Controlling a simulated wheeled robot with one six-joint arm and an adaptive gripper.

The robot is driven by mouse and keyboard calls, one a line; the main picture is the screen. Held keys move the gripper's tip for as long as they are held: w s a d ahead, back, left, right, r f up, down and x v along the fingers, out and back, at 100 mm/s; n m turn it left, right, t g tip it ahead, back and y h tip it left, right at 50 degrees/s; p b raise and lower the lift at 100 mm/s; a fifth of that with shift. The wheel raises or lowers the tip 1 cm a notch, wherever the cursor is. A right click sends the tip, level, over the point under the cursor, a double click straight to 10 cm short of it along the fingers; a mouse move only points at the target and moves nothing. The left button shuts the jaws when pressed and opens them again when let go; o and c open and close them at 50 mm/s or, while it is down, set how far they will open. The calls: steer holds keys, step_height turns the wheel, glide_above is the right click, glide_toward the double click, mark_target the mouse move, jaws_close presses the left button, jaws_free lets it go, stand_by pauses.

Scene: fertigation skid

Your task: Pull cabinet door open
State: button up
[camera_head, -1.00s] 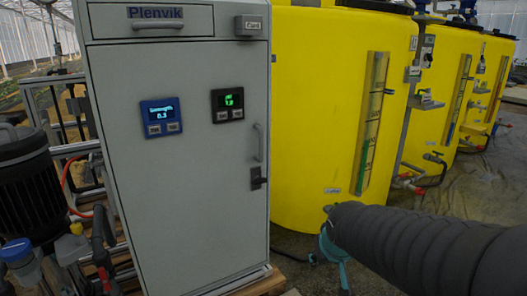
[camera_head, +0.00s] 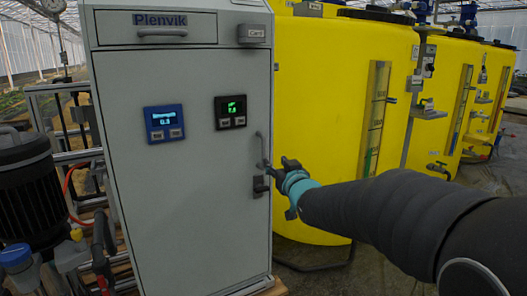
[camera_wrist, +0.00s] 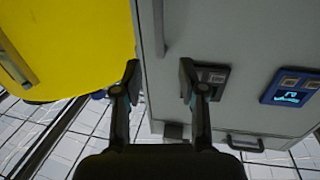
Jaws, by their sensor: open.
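The cabinet door (camera_head: 190,215) is a tall light grey panel and looks closed. Its vertical bar handle (camera_head: 261,148) is on the right edge, above a dark latch (camera_head: 260,186). My gripper (camera_head: 279,164) is just right of the handle, at about its lower end; whether they touch is unclear in the head view. In the wrist view, which is turned over, my gripper (camera_wrist: 159,78) has its two fingers spread and nothing between them. The handle (camera_wrist: 158,28) lies near the top of that view, in line with the gap between the fingers.
A blue display (camera_head: 164,123) and a black green-lit display (camera_head: 230,112) sit on the door. A drawer (camera_head: 155,28) and a small labelled box (camera_head: 251,34) are above it. Yellow tanks (camera_head: 325,100) stand close on the right. A black motor (camera_head: 30,195) and pipes are at left.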

mark_target(264, 151)
steer(key=x, duration=1.2)
steer(key=shift+w, duration=0.1)
jaws_close()
